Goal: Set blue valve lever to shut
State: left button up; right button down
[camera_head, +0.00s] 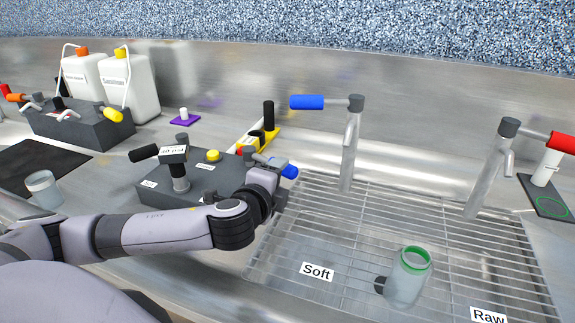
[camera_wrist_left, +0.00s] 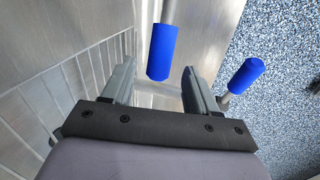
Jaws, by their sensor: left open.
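A blue valve lever (camera_head: 289,171) shows beside my left gripper (camera_head: 268,165), at the right end of the dark valve block (camera_head: 215,177) in the head view; the gripper partly hides it. In the left wrist view a blue grip on a metal stem, apparently this blue lever (camera_wrist_left: 162,52), lies in line with the gap between the fingers of my left gripper (camera_wrist_left: 160,85). The fingers are open, one on each side of it, and I see no clear contact. A second blue handle (camera_head: 307,102) sits on the tall tap marked Soft. My right gripper is not in view.
The wire rack (camera_head: 330,245) right of the gripper holds a green-rimmed jar (camera_head: 405,275). A red-handled tap (camera_head: 505,150) stands farther right. A black handle (camera_head: 145,152) and yellow knob (camera_head: 213,155) are on the valve block. White canisters (camera_head: 130,85) stand back left.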

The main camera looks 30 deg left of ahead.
pick_arm(q)
jog(key=shift+p+x, duration=0.35)
jog(key=shift+x, duration=2.65)
grip_shut()
jog(key=shift+a, duration=0.15)
